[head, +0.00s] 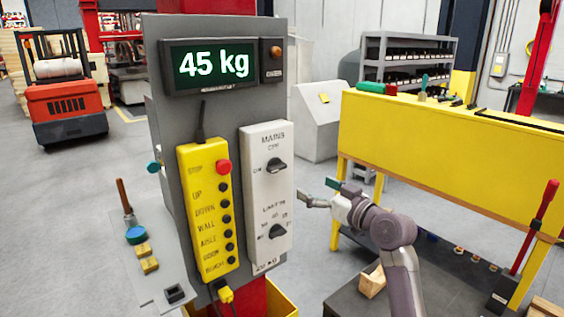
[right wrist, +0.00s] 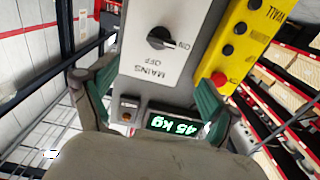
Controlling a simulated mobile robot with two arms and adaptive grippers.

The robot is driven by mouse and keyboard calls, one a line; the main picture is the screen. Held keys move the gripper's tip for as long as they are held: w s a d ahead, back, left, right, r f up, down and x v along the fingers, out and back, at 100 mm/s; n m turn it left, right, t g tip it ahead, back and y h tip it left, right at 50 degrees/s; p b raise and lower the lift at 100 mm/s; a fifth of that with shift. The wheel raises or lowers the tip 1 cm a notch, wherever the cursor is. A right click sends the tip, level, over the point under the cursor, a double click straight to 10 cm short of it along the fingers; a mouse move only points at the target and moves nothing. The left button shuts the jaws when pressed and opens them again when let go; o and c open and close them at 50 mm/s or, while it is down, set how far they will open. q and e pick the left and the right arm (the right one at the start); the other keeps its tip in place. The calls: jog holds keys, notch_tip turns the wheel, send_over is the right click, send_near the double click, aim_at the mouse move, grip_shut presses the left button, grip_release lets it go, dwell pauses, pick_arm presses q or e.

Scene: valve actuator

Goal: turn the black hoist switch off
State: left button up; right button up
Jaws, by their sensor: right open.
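The black mains switch (head: 277,166) is a rotary knob on the upper part of a white box (head: 257,215). OFF is marked above it and ON at its left; its handle lies roughly level, toward ON. In the right wrist view the scene is upside down, and the same black switch (right wrist: 160,38) is near the top, its handle toward ON. My right gripper (head: 318,192) is open and empty, to the right of the white box and apart from the switch. Its two green-padded fingers are spread in the right wrist view (right wrist: 152,98). My left gripper is not in view.
A second black knob (head: 277,232) is lower on the white box. A yellow pendant (head: 207,215) with a red stop button (head: 223,167) is at its left. A 45 kg display (head: 212,65) is above. A yellow bench (head: 450,140) stands at the right.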

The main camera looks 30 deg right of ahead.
aim_at(280, 169)
jog(key=w+p, duration=0.1)
jog(key=w, duration=0.3)
jog(key=w+a+p, duration=0.1)
jog(key=w+p, duration=0.1)
jog(key=w, duration=0.3)
jog(key=w+p, duration=0.2)
jog(key=w, duration=0.2)
jog(key=shift+w+a, duration=0.15)
jog(key=shift+w, duration=0.4)
jog(key=c, duration=1.1)
jog(key=shift+c, duration=0.2)
